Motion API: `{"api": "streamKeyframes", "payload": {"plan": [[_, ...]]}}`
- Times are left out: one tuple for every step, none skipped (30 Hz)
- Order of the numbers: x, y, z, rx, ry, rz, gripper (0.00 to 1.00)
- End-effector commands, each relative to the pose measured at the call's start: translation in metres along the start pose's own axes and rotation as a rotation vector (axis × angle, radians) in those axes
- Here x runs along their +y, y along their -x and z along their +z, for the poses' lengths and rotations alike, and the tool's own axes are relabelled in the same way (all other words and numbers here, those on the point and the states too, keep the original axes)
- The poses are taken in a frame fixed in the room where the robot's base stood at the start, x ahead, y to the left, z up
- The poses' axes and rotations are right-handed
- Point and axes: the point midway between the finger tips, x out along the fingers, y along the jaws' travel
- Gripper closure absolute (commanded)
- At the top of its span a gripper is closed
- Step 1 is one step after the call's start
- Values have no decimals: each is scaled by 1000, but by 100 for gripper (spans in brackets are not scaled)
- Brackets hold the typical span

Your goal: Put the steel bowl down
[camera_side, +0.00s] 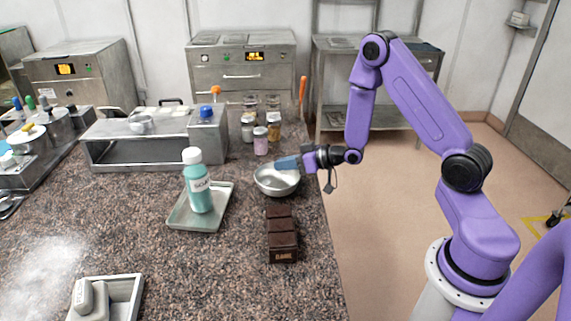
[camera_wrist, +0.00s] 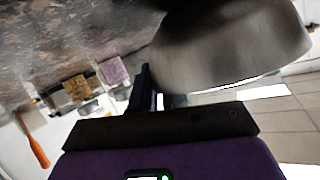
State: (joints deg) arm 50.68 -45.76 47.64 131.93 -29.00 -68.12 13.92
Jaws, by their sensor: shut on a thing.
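The steel bowl (camera_side: 272,184) is at the right part of the speckled counter in the side view, near its edge. My gripper (camera_side: 290,163) is at the bowl's upper right rim and is shut on it. In the wrist view the bowl (camera_wrist: 230,50) fills the upper right, close to the dark gripper (camera_wrist: 150,95). The bowl looks roughly upright in the side view. Whether its base touches the counter or is a little above it, I cannot tell. The fingertips are partly hidden by the bowl.
A dark brown block (camera_side: 283,240) stands just in front of the bowl. A teal bottle (camera_side: 200,188) stands on a metal tray (camera_side: 178,219) to the left. Small jars (camera_side: 260,141) stand behind. The counter's right edge (camera_side: 326,215) is close. Bare counter lies at front centre.

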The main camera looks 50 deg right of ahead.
Motion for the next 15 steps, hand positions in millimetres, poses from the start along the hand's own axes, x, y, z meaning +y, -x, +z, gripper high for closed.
{"api": "streamKeyframes", "payload": {"plan": [[0, 0, 0, 1, 0, 0, 100], [0, 0, 0, 1, 0, 0, 100], [0, 0, 0, 0, -1, 0, 100], [0, 0, 1, 0, -1, 0, 100], [0, -1, 2, 0, -1, 0, 100], [1, -1, 3, 0, -1, 0, 100], [1, -1, 3, 0, -1, 0, 80], [1, -1, 3, 0, -1, 0, 70], [1, -1, 3, 0, -1, 0, 61], [1, -1, 3, 0, -1, 0, 61], [1, -1, 3, -1, -1, 0, 61], [1, -1, 3, -1, -1, 0, 61], [1, -1, 3, -1, -1, 0, 61], [0, -1, 3, -1, -1, 0, 61], [0, -1, 3, -1, -1, 0, 61]]}}
